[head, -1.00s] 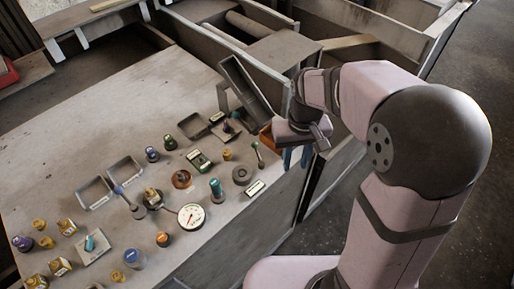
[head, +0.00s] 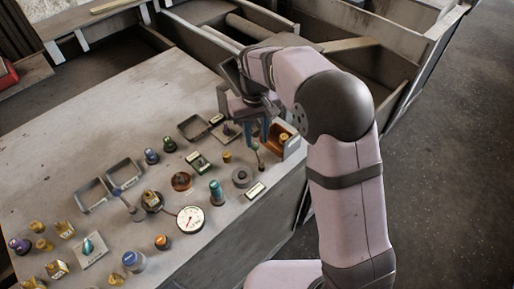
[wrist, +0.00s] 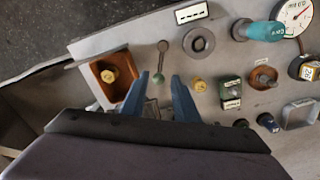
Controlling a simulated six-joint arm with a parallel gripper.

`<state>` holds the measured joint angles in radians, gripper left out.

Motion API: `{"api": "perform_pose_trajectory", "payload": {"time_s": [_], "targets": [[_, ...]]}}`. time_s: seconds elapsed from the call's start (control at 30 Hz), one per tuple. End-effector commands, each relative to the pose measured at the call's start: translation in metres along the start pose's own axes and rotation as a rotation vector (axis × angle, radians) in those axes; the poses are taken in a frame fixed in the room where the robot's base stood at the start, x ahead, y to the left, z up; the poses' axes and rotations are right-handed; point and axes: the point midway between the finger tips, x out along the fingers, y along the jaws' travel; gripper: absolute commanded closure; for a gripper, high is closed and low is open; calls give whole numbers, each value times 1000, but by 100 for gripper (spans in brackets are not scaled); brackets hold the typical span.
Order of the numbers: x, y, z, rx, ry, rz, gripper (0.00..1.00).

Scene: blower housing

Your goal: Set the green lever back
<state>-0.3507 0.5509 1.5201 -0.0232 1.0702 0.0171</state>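The green lever (wrist: 161,62) stands on the grey panel. In the wrist view its thin grey stem runs from a dark round end at the top to a green knob (wrist: 157,78). In the head view the lever (head: 257,157) is small, just below my gripper (head: 260,131). My gripper (wrist: 160,76) is open, with two blue fingers. In the wrist view the green knob shows between the fingertips, with a gap on each side. I cannot tell how far above the knob the fingertips are.
An orange tray (wrist: 97,72) with a yellow knob is close to the left finger. A small yellow knob (wrist: 199,84) is right of the other finger. A grey ring-shaped knob (wrist: 199,43), teal knob (wrist: 265,30) and gauge (head: 190,219) are nearby. The panel's edge passes beside the tray.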

Motion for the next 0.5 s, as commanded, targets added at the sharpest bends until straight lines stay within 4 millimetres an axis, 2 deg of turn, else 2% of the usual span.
{"api": "perform_pose_trajectory", "payload": {"time_s": [0.3,0.5], "targets": [[40,0,2,1,-4,0,72],[57,1,1,1,-3,0,72]]}}
